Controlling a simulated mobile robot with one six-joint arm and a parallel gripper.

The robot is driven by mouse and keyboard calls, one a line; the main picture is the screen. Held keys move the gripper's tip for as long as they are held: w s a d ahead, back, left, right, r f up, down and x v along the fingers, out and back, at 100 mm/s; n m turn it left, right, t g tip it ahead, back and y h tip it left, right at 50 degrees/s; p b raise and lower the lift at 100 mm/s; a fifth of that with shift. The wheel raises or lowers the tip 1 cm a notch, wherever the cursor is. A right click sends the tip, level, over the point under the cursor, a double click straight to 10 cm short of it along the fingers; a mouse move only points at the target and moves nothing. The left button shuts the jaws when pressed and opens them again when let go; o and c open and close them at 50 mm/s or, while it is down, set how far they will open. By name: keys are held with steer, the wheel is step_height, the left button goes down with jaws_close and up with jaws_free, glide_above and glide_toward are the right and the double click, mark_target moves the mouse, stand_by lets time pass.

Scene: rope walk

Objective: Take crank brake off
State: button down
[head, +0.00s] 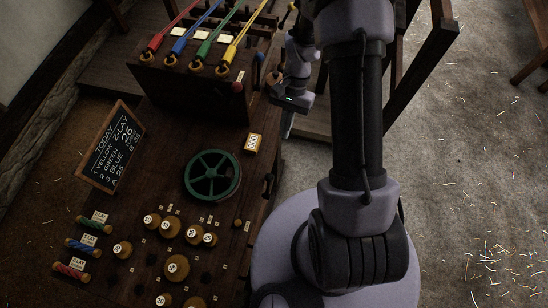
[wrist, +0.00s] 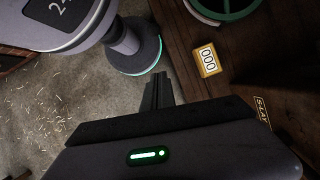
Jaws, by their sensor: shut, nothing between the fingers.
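The dark wooden headstock (head: 190,97) stands at the top of the bench in the head view. A red ball knob (head: 238,87) sits at its right front corner, with a small pale label beside it. A small blue-topped part (head: 260,57) shows at its right side, partly hidden by my arm. I cannot tell for sure which of these is the crank brake. My gripper (head: 287,132) is beside the bench's right edge, below and right of the red knob and apart from it. In the wrist view its fingers (wrist: 158,88) are together and empty.
Red, blue, green and yellow strands (head: 182,48) run over the headstock. A green handwheel (head: 212,175), a yellow counter reading 000 (head: 254,143), a chalkboard (head: 111,146) and several numbered round weights (head: 176,267) are on the bench. The floor (head: 470,170) right is mostly clear.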

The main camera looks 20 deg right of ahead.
steer(key=s+a+f+b, duration=0.4)
steer(key=s+a+f, duration=0.1)
steer(key=f, duration=0.3)
steer(key=shift+s+a+f, duration=0.2)
steer(key=shift+s+a, duration=0.1)
steer(key=shift+s, duration=0.05)
steer(key=shift+w, duration=0.1)
